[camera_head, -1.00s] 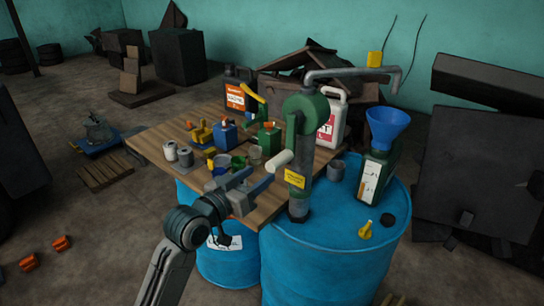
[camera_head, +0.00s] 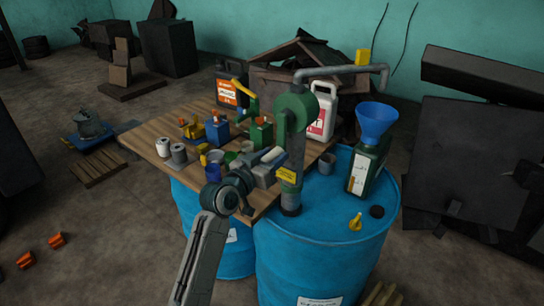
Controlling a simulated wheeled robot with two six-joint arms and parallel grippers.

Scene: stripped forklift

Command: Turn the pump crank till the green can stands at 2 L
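The green hand pump (camera_head: 294,115) stands on a blue drum, with a yellow label on its post. Its crank's pale handle (camera_head: 273,155) points to the lower left, in front of the post. My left gripper (camera_head: 268,164) is at this handle, its fingers beside and partly over it. I cannot tell whether they are closed on it. The green can (camera_head: 374,161) stands upright on the drum with a blue funnel (camera_head: 377,123) in its top. The pump's spout (camera_head: 385,78) ends above the funnel. The can's pale level strip (camera_head: 359,174) is too small to read. My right gripper is out of view.
A wooden table (camera_head: 150,137) left of the pump carries several cans, jugs and cups. The blue drum's top (camera_head: 324,205) also holds a grey cup (camera_head: 327,163), a yellow piece (camera_head: 356,222) and a dark cap (camera_head: 377,212). Dark panels stand at right.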

